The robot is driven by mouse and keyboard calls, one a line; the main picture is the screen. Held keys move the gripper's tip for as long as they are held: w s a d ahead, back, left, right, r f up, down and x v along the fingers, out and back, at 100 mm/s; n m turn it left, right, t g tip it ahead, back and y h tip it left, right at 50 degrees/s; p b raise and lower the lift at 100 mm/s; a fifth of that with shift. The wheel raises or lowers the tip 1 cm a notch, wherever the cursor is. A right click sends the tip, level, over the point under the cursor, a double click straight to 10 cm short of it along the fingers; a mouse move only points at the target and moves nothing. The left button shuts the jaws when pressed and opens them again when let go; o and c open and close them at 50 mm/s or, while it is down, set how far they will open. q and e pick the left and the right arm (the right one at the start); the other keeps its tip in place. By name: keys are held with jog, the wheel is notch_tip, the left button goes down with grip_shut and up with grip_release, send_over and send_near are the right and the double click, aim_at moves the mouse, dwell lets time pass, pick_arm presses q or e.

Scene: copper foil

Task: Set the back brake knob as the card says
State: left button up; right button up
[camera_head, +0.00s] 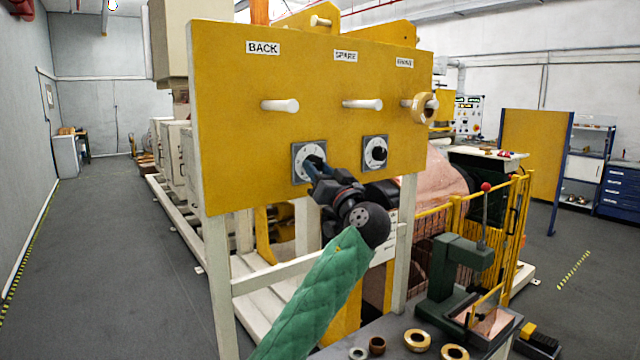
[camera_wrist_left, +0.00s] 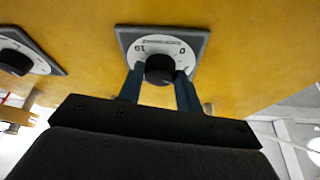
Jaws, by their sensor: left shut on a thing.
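The back brake knob, a black knob on a round white dial with a grey square plate (camera_head: 300,175), is on the yellow panel (camera_head: 230,120), the left of two dials. In the left wrist view the black knob (camera_wrist_left: 159,69) sits between my fingers, with numbers including 10 and 0 on the dial (camera_wrist_left: 160,43). My left gripper (camera_head: 314,166) is shut on this knob; its fingers hide part of the dial in the head view. The knob's exact setting is unclear. No readable card shows. My right gripper is in neither view.
A second dial with a black knob (camera_head: 379,153) is just right of the held one. Pegs, including one with a tape roll (camera_head: 424,107), stick out above. A bench with rolls (camera_head: 417,340) and a green press (camera_head: 460,270) stands at lower right. The floor at left is clear.

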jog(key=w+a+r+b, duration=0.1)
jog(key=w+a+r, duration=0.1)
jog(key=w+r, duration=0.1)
pick_arm(q)
jog(key=shift+s+a+r+m+h+p, duration=0.1)
jog(key=shift+m+h+p, duration=0.15)
jog(key=shift+m+h, duration=1.15)
jog(key=shift+a+r+m+h+p, duration=0.1)
jog(key=shift+m+h+p, duration=0.2)
jog(key=shift+m, duration=2.1)
jog(key=shift+s+a+m+h+p, duration=0.15)
jog(key=shift+m+h, duration=0.75)
jog(key=shift+m, duration=1)
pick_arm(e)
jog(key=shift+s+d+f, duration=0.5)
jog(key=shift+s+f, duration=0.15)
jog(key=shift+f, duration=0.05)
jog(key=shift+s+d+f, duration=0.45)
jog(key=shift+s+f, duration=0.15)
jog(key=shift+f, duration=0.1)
pick_arm(q)
jog(key=shift+w, duration=0.1)
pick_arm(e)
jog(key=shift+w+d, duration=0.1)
pick_arm(q)
jog(key=o, duration=1)
